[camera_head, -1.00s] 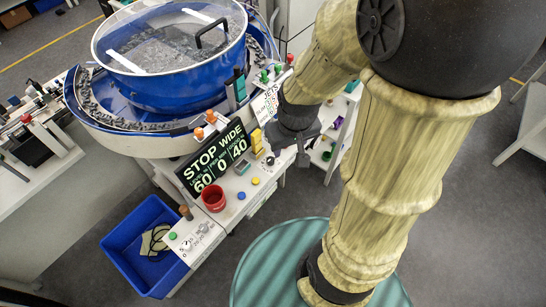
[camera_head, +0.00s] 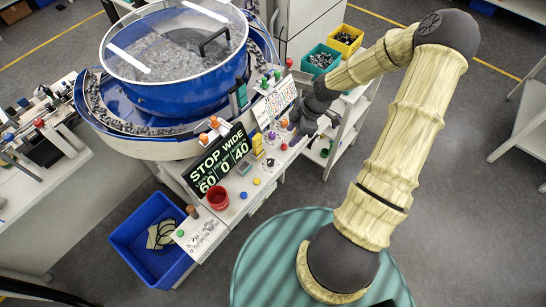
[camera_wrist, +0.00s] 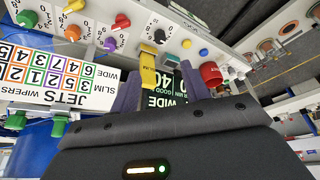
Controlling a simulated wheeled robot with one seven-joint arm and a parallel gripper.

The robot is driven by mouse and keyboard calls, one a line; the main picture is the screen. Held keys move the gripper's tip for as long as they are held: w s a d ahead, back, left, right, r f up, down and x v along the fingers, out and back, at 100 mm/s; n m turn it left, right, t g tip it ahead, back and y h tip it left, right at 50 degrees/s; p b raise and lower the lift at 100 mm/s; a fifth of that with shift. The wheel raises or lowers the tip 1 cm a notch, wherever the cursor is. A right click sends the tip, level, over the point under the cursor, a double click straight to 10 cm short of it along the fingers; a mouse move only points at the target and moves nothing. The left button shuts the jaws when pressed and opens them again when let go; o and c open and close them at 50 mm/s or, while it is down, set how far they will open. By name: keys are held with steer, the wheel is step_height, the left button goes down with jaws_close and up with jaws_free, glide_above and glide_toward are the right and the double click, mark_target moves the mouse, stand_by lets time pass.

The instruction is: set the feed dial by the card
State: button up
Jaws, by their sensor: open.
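The card (camera_head: 276,103), headed JETS, stands on the panel; the wrist view shows it upside down (camera_wrist: 45,75), with coloured number boxes and SLIM and WIDE rows. Purple (camera_wrist: 110,43), red (camera_wrist: 121,20) and orange (camera_wrist: 72,33) knobs sit beside it on numbered scales. A black dial (camera_wrist: 160,36) sits near the yellow piece. I cannot read which one is the feed dial. My gripper (camera_wrist: 161,88) is open and empty, its fingers either side of the yellow piece marked SLIM (camera_wrist: 148,75) in the picture; contact is unclear. In the head view it hangs right of the card (camera_head: 306,128).
The blue bowl feeder (camera_head: 180,90) is behind. A blue bin (camera_head: 140,232) is lower left. Open floor lies right.

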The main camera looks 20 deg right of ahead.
mark_target(272, 160)
stand_by(0.3)
steer(key=p+x, duration=0.5)
steer(key=x, duration=1.2)
steer(key=shift+w+a+f, duration=0.1)
steer(key=shift+f, duration=0.1)
steer(key=shift+c, duration=0.3)
steer(key=c, duration=0.9)
